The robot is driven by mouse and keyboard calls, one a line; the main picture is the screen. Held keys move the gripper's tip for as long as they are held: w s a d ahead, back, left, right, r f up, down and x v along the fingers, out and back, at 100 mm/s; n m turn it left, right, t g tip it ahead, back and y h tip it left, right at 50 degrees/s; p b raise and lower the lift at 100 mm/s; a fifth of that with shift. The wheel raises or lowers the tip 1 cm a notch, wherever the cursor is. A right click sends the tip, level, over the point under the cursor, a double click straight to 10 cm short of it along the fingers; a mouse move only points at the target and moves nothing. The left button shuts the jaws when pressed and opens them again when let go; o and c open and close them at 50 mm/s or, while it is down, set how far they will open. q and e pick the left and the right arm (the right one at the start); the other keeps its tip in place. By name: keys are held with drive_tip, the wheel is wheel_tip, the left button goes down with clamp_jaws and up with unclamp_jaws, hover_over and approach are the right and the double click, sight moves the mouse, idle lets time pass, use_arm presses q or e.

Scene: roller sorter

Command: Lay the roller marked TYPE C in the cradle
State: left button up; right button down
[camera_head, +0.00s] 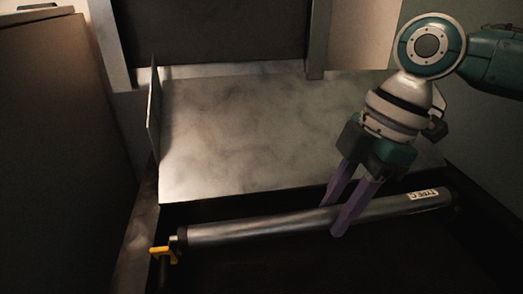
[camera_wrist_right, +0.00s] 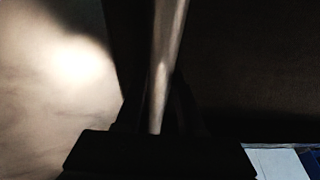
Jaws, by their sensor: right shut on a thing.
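The long grey metal roller (camera_head: 270,226) lies nearly level across the lower part of the head view, with a white label reading TYPE C (camera_head: 423,194) near its right end. My right gripper (camera_head: 337,214) is shut on the roller right of its middle, one purple finger on the far side and one on the near side. In the right wrist view the roller (camera_wrist_right: 166,60) runs up between the dark fingers. A yellow bracket (camera_head: 163,252) is at the roller's left end; I cannot tell if they touch. The cradle is not clearly distinguishable in the dark. My left gripper is not in view.
A smudged, pale metal plate (camera_head: 235,135) lies behind the roller, with a thin upright wall (camera_head: 153,110) at its left edge. A dark recess is below and in front of the roller. A dark panel (camera_head: 50,150) stands at the left.

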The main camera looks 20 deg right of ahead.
drive_tip(key=shift+f, duration=0.8)
drive_tip(key=shift+f, duration=0.15)
drive_tip(key=shift+f, duration=0.2)
idle(0.3)
drive_tip(key=shift+c, duration=2.2)
unclamp_jaws()
drive_tip(key=p+v, duration=0.7)
drive_tip(key=v, duration=0.3)
